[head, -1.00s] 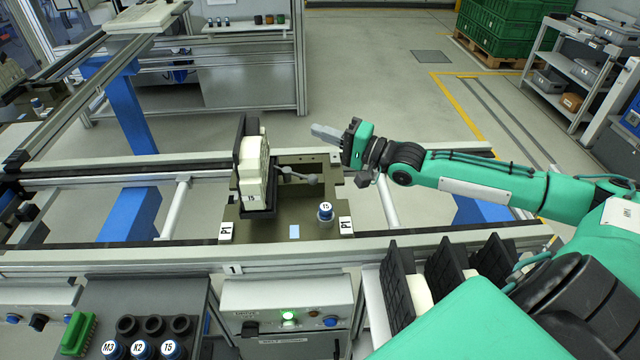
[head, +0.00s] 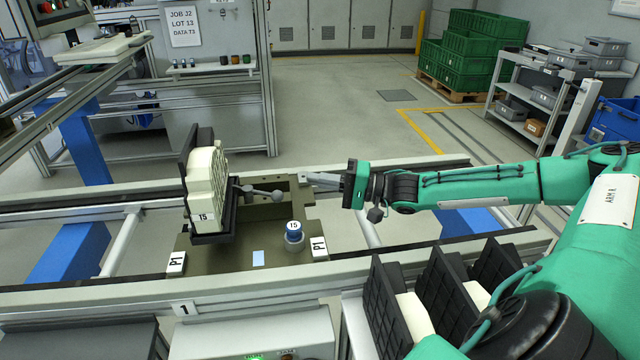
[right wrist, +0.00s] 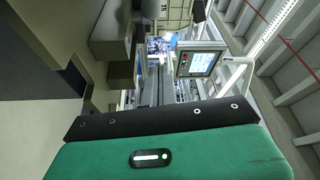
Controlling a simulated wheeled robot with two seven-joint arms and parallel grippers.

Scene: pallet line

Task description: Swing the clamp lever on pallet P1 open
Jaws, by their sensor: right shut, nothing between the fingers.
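Pallet P1 (head: 212,263) is an olive-brown plate on the conveyor, with a P1 label at each front corner. A black fixture with a cream part (head: 207,182), marked 15 or T5, stands upright on its left side. The grey clamp lever (head: 262,192) points right from the fixture and ends in a round knob. My right gripper (head: 310,177) is shut and empty, just right of and slightly above the knob in the head view, with a visible gap. The right wrist view shows its green body (right wrist: 165,155); the lever is not recognisable there. My left gripper is not in view.
A blue-capped piece (head: 294,231) stands at the pallet's front right. The conveyor's front rail (head: 130,298) runs along the near side. Black holders with cream parts (head: 415,313) stand at the front right, below my right arm. Green crates (head: 470,55) are far back.

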